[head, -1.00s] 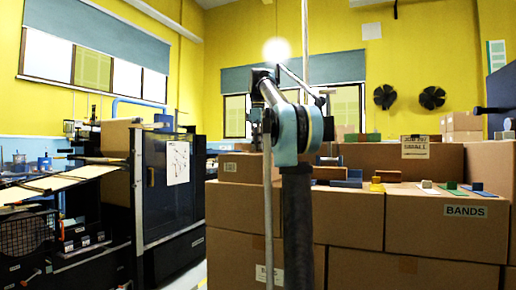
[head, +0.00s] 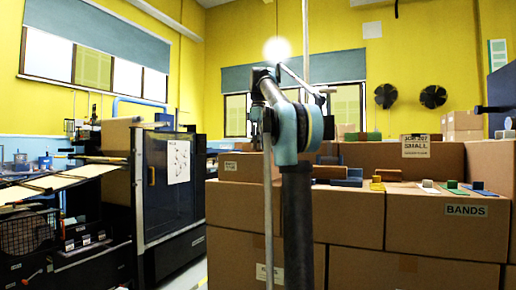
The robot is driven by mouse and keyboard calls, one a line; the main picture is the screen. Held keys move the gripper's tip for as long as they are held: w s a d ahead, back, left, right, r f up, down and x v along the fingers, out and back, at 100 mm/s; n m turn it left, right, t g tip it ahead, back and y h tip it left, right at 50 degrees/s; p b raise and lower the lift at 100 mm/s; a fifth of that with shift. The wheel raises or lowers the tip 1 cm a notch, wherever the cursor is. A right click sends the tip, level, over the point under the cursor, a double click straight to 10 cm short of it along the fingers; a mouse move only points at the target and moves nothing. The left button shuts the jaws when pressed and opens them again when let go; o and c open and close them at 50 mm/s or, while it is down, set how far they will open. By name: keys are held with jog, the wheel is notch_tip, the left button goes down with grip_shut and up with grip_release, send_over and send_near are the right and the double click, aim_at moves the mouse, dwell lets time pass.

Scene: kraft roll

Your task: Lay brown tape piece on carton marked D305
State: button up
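A brown block (head: 329,171) lies on top of the carton stack, just right of my arm, beside dark blue blocks. It may be the tape piece, but I cannot be sure. Another small brown piece shows on the raised carton at the back, above a white sign (head: 415,146) reading SMALL. The sign's smaller lines are too small to read, and I cannot make out D305 on any carton. My arm stands upright in the middle of the view, in front of the cartons. The wrist end, near my gripper (head: 256,128), is dark and partly hidden, so its fingers cannot be made out.
Large cartons (head: 300,213) fill the middle and right, one labelled BANDS (head: 466,210). Yellow (head: 377,184) and several small coloured blocks lie on top. A dark machine cabinet (head: 172,205) and a sloping rack (head: 60,184) stand left. A narrow floor gap shows beside the cabinet.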

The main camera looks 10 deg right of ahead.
notch_tip(320, 180, up, 7)
jog(key=shift+r, duration=0.15)
dwell(0.4)
dwell(0.5)
